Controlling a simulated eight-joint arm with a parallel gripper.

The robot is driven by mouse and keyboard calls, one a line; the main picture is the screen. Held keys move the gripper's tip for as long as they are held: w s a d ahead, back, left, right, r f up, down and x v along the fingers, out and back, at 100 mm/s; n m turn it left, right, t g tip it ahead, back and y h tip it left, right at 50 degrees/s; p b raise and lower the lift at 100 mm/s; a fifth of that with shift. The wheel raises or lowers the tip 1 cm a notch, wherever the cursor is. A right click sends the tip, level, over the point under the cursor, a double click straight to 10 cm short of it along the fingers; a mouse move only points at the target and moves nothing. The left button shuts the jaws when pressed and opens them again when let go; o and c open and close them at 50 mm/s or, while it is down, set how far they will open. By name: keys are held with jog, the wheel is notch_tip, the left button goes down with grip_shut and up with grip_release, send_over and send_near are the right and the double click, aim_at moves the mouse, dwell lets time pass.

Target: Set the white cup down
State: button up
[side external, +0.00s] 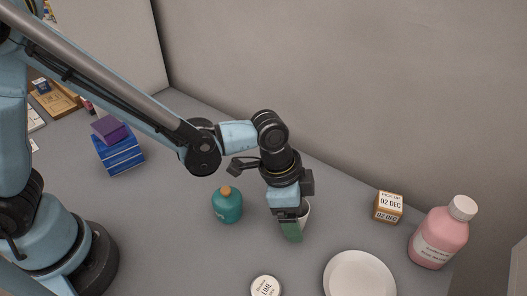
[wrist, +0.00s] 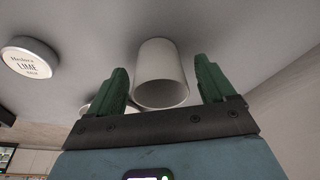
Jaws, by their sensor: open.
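The white cup (wrist: 160,75) lies between my two green fingers in the wrist view, its open rim towards the camera. A gap shows between the cup and each finger. In the side view only a strip of the cup (side external: 305,211) shows behind my gripper (side external: 291,231), which is low over the grey counter (side external: 185,255). In the wrist view my gripper (wrist: 161,68) is open around the cup. The cup seems to stand on the counter, but its base is hidden in the side view.
A teal bottle with an orange stopper (side external: 227,206) stands just left of my gripper. A lime tin (side external: 265,287) and a white plate (side external: 358,276) are nearer the front. A pick-up box (side external: 388,207) and pink bottle (side external: 439,235) stand right. Blue boxes (side external: 119,152) are far left.

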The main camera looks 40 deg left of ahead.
jog(key=shift+r, duration=0.1)
jog(key=v, duration=1.2)
jog(key=s+a+n+t+y, duration=0.2)
jog(key=a+n+t, duration=0.3)
jog(key=a+n, duration=0.7)
jog(key=s+a, duration=0.1)
jog(key=a, duration=0.9)
jog(key=shift+r+t+y, duration=0.3)
jog(key=shift+r+y, duration=0.1)
